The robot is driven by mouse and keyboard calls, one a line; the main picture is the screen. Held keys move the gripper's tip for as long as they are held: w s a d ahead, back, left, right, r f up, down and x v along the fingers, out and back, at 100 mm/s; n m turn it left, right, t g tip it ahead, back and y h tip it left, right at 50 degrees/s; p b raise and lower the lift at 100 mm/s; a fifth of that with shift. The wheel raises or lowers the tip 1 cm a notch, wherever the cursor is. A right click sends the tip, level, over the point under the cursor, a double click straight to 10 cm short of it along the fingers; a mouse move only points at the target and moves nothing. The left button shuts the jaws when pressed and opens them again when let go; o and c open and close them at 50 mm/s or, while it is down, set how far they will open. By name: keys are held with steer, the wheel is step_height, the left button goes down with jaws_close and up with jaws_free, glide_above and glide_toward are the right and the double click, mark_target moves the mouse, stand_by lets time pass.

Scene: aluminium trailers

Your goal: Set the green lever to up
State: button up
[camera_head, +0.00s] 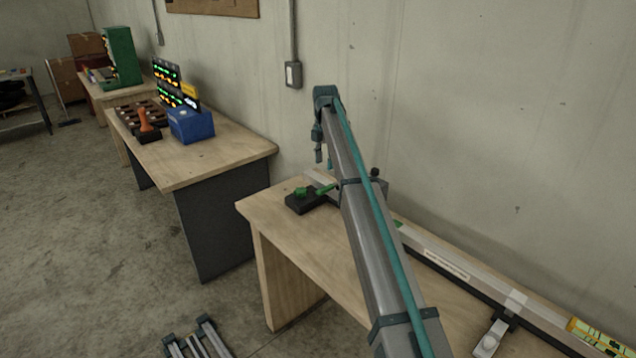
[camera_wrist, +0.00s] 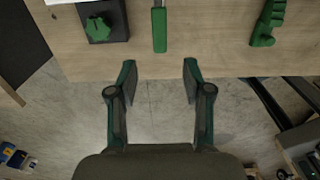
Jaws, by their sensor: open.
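The green lever (camera_wrist: 159,30) shows in the wrist view as a straight green handle on a metal rod, seen over the bench near its front edge. Its base is cut off at the top of the picture. In the head view the lever (camera_head: 326,188) is a small green bar beside my arm; its exact tilt is hard to tell. My gripper (camera_wrist: 160,68) is open and empty, its two fingers spread on either side of the lever's line. The lever's end appears just beyond the fingertips, apart from them. In the head view my arm partly hides the area around the lever.
A black box with a green knob (camera_wrist: 97,28) is left of the lever. Another green part (camera_wrist: 268,22) lies to the right. The wooden bench (camera_head: 262,209) stands against the wall. A second bench holds a blue box (camera_head: 191,125). Open floor lies in front.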

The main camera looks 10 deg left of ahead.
mark_target(324, 188)
step_height(324, 188, down, 10)
steer(key=p, duration=0.3)
steer(key=shift+f, duration=0.2)
steer(key=shift+c, duration=0.2)
jaws_close()
